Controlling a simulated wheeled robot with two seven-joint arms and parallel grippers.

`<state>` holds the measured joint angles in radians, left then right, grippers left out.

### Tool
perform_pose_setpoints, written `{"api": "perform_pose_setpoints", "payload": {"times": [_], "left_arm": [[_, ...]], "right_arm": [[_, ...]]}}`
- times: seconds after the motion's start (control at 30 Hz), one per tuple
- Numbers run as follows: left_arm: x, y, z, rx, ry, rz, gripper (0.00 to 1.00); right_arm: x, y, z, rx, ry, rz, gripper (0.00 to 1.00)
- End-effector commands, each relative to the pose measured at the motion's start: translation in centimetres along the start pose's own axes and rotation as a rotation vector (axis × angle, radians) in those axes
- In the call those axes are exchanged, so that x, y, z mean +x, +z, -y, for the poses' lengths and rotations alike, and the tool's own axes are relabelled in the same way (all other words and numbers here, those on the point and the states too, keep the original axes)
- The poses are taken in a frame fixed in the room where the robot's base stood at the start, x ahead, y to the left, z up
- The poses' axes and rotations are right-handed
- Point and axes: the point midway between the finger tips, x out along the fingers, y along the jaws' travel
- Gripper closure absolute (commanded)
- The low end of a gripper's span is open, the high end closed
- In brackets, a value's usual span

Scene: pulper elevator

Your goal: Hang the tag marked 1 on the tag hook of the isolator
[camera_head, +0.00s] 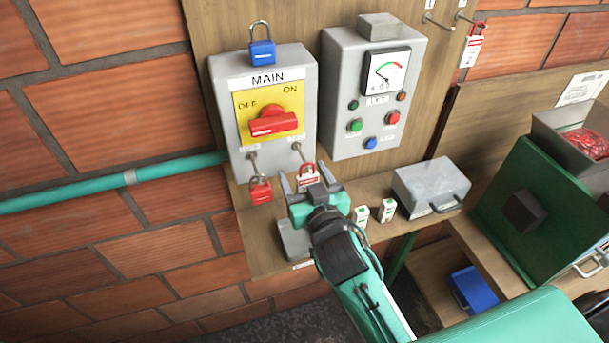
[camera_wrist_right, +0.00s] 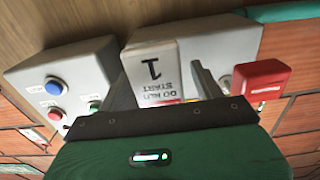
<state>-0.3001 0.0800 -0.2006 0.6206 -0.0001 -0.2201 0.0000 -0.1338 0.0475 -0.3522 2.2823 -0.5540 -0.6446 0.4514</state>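The isolator (camera_head: 225,120) is a grey box marked MAIN with a red handle on a yellow plate. Two hooks stick out at its lower edge; a red padlock (camera_head: 260,191) hangs at the left one. The tag marked 1 (camera_head: 308,180), red and white, is just below the right hook (camera_head: 298,149) and seems to hang from it; the contact is too small to be sure. In the wrist view the tag (camera_wrist_right: 152,70) shows its 1 upside down. My right gripper (camera_head: 306,183) is open, fingers either side of the tag, with a gap on one side. My left gripper is not in view.
A blue padlock (camera_head: 262,50) sits atop the isolator. Right of it is a control box (camera_head: 345,75) with gauge and buttons. The shelf holds small white blocks (camera_head: 387,210) and a grey case (camera_head: 430,187). Another tag (camera_head: 471,50) hangs at upper right; a green box (camera_head: 520,205) stands below.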

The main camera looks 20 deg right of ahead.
Motion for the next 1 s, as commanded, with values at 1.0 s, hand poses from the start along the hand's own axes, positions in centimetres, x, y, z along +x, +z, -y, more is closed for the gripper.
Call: {"api": "perform_pose_setpoints", "payload": {"times": [1.0], "left_arm": [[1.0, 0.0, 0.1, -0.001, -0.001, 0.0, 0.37]], "right_arm": [[-10.3, -0.3, 0.0, 0.001, 0.002, 0.005, 0.33]]}}
